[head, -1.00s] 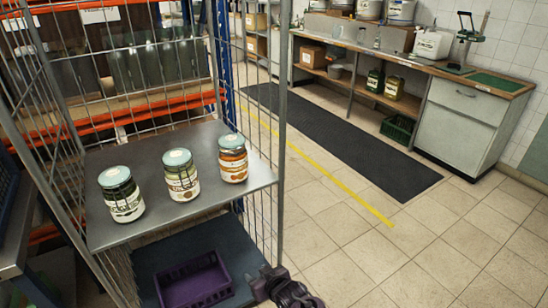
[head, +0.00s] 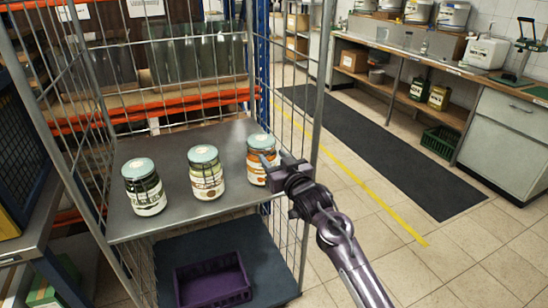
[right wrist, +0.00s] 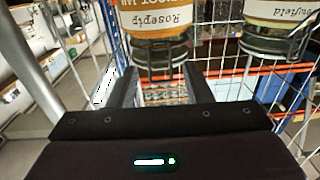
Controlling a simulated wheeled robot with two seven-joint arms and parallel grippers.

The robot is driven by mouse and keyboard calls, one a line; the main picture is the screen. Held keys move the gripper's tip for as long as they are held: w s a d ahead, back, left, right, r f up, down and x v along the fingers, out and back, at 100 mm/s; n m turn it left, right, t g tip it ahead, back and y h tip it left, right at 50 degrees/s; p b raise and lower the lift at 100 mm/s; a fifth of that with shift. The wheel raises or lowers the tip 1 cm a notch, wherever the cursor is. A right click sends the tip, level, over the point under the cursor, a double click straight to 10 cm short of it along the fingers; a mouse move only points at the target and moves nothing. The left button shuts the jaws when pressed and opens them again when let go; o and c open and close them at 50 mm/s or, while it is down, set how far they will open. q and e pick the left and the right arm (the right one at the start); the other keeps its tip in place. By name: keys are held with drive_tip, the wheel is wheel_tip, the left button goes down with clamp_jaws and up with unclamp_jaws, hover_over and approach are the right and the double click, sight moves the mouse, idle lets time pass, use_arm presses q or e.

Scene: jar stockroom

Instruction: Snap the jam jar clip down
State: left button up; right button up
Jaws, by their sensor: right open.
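Three jars with pale green lids stand upright on the grey shelf (head: 165,215) of a wire cage trolley. The right one, with orange contents, is the jam jar (head: 260,158). In the right wrist view the jam jar (right wrist: 157,20) appears upside down, its label reading "Rosepip". Wire fittings show around its lid, but I cannot tell whether the clip is up or down. My right gripper (head: 272,160) is open and empty, in front of the jam jar's right side. Its two fingers (right wrist: 159,88) point toward the jar's lid. My left gripper is out of view.
A middle jar (head: 206,172) and a dark left jar (head: 144,187) stand left of the jam jar. A trolley post (head: 318,110) and wire side panel stand close to my right arm. A purple crate (head: 212,281) sits on the lower shelf.

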drive_tip(key=shift+w+a, duration=0.2)
drive_tip(key=shift+w, duration=0.3)
